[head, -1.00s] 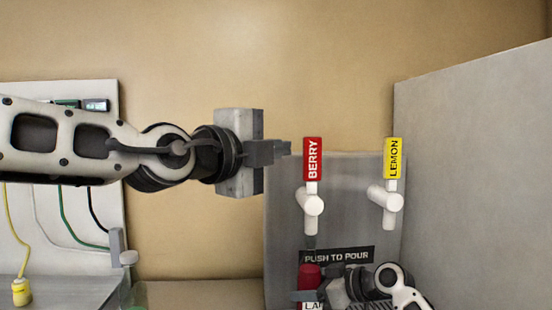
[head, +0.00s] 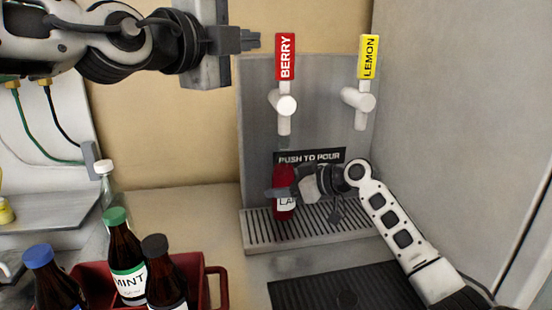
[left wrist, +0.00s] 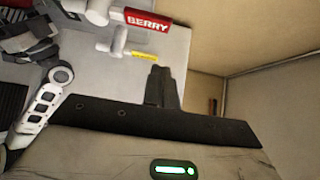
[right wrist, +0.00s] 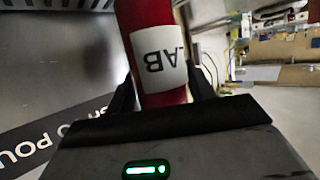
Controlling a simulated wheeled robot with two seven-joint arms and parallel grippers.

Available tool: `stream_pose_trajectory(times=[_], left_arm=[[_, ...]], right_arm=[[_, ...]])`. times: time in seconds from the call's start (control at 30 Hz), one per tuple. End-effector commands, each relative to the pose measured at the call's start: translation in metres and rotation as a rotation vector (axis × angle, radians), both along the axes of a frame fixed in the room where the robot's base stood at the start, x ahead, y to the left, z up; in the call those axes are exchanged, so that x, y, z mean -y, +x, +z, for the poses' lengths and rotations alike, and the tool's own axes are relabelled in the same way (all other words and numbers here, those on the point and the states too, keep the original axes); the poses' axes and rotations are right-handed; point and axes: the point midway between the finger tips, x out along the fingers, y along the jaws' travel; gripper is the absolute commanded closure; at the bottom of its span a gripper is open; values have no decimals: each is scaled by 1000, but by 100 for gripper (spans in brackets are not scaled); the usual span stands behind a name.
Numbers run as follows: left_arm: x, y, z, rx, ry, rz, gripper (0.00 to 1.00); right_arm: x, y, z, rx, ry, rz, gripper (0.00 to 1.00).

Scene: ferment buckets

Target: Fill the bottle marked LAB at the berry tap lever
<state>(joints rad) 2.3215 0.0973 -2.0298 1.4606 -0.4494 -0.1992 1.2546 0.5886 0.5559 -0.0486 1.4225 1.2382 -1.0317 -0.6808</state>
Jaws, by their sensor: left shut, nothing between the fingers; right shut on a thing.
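The red bottle with the white LAB label (head: 285,204) is under the berry tap, above the drip grate. It also shows in the right wrist view (right wrist: 150,25). My right gripper (head: 283,192) is shut on it from the right. The berry tap (head: 284,104) has a red BERRY lever (head: 285,57) standing upright; the lever also shows in the left wrist view (left wrist: 147,20). My left gripper (head: 250,40) is shut and empty, just left of the lever and apart from it. Whether the bottle's base touches the grate I cannot tell.
The lemon tap (head: 360,98) with a yellow lever stands to the right. A PUSH TO POUR sign (head: 325,156) is behind the bottle. A red crate (head: 208,292) with several dark bottles stands at the front left. A drip grate (head: 350,226) lies below the taps. A grey wall bounds the right.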

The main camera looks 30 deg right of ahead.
Motion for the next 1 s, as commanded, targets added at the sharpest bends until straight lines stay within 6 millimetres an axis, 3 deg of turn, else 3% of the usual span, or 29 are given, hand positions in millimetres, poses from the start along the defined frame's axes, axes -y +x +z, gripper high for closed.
stream_pose_trajectory(times=[0.37,0.57,0.8,1.0], left_arm=[[0,-1,-1,-1,1,-1,100],[-3,-11,-15,0,2,-1,100],[-3,-11,-15,1,-1,0,100],[6,-6,-15,2,1,-1,100]], right_arm=[[0,0,3,6,1,-1,80],[0,0,3,6,2,0,80],[0,0,3,6,2,0,80],[0,0,3,6,2,-1,80]])
